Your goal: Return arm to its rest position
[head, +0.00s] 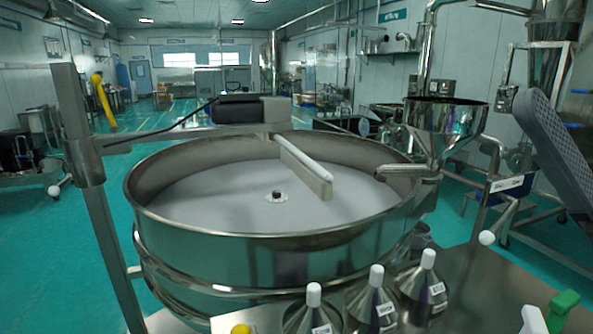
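My gripper and arm do not show in the head view. The round steel vibrating sieve (330,240) stands in the middle, with a pale, flat surface (210,205) inside its rim. A small dark knob on a light disc (276,196) is at its centre. A pale bar (318,182) reaches over the sieve from a dark box (240,108) on a steel cross-arm (150,139).
A steel post (90,190) rises left. A steel funnel (447,122) and grey perforated panel (550,135) are right.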

